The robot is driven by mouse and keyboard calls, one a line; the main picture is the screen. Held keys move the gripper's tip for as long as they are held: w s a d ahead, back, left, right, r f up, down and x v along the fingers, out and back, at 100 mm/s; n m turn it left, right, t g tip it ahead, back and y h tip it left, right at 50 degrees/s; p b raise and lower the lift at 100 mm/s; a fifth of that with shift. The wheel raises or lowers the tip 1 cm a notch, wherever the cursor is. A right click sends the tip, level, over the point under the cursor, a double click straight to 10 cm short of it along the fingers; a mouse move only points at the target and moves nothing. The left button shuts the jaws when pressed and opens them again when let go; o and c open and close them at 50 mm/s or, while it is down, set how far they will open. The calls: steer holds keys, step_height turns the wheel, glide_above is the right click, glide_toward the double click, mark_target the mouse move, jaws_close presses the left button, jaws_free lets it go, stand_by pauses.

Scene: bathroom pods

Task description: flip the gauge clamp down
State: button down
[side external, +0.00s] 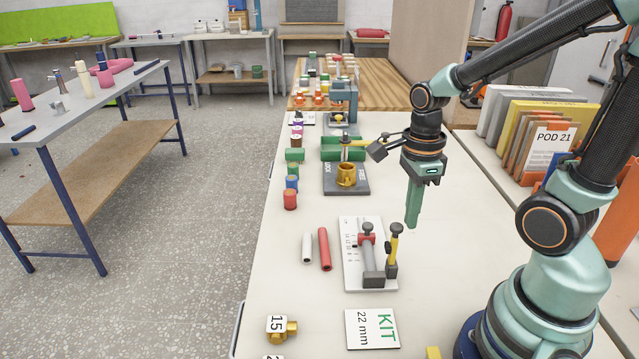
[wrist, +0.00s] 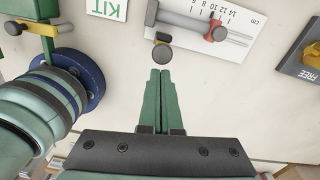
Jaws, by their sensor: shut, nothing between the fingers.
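The gauge (side external: 349,273) is a white scale board with a grey bar and a red slider (side external: 367,240). Its clamp is a yellow lever (side external: 393,248) with a black knob (side external: 397,229), standing nearly upright from a dark block at the gauge's near right corner. In the wrist view the knob (wrist: 162,52) is seen almost end-on, just beyond my fingertips, and the scale board (wrist: 245,22) lies behind it. My gripper (side external: 412,224) points down, shut and empty, above the bench behind and right of the knob. It also shows in the wrist view (wrist: 160,72). Contact with the knob is not visible.
A white tube (side external: 307,248) and a red tube (side external: 325,249) lie left of the gauge. A KIT card (side external: 371,329) lies in front. A grey FREE/LOCK plate (side external: 362,188) with a brass cup stands behind. Binders (side external: 545,140) stand at right. Bench right of the clamp is clear.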

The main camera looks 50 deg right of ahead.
steer(key=shift+w+a, duration=0.2)
steer(key=shift+w, duration=0.05)
steer(key=shift+w+a+g, duration=0.1)
steer(key=shift+g, duration=0.2)
steer(key=shift+w+a+r, duration=0.1)
steer(key=shift+w+a, duration=0.1)
steer(key=shift+a, duration=0.05)
steer(key=shift+w+a, duration=0.4)
steer(key=shift+w, duration=0.05)
steer(key=w+a+f, duration=0.6)
steer(key=w+a, duration=0.1)
steer(key=shift+w+a, duration=0.2)
stand_by(1.3)
steer(key=w+a+r, duration=0.4)
steer(key=w+r, duration=0.1)
steer(key=r, duration=0.4)
steer(key=shift+r, duration=0.25)
